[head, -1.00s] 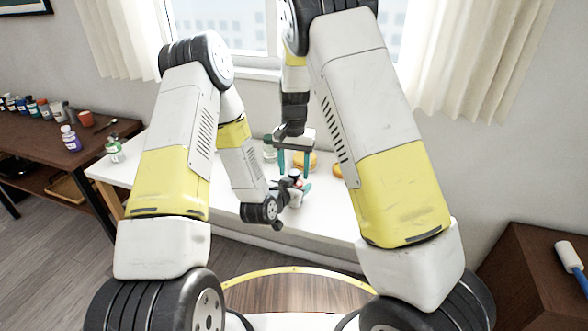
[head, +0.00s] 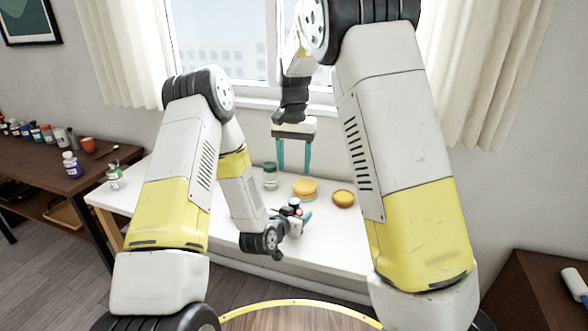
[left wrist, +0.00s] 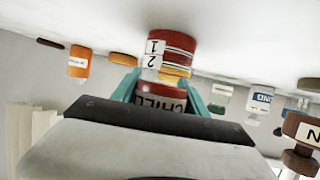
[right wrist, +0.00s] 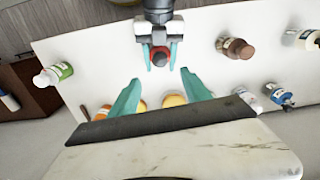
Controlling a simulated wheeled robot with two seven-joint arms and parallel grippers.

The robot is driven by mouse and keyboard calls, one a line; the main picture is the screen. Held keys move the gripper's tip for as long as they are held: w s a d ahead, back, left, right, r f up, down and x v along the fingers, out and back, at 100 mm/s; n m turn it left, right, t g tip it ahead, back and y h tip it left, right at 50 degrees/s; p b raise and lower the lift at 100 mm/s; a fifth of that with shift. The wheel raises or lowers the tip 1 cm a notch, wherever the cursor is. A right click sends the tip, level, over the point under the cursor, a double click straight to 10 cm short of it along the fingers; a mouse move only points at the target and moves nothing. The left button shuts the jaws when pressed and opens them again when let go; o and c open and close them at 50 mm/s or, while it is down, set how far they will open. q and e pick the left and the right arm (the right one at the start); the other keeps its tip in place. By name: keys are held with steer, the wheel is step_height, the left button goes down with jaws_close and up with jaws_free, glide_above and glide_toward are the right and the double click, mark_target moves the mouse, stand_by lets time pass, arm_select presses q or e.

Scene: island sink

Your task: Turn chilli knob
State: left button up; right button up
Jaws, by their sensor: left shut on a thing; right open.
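The chilli bottle (left wrist: 160,102) is in my left gripper (left wrist: 163,85), with a teal finger on each side. The left wrist view shows its CHILLI label and a red and yellow ringed part with a white strip marked 1 and 2. In the head view the bottle (head: 294,205) is small, with a dark and red top, held above the white table by my left gripper (head: 303,221). My right gripper (head: 293,170) is open and empty above it, fingers pointing down. The right wrist view shows the bottle top (right wrist: 160,57) beyond the open fingers (right wrist: 160,85).
A dark table (head: 60,165) with several bottles is farther left.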

mark_target(294, 200)
stand_by(0.4)
step_height(294, 200, down, 12)
steer(key=n, duration=0.3)
steer(key=shift+f+n, duration=0.15)
steer(key=shift+n, duration=0.15)
stand_by(0.3)
jaws_close()
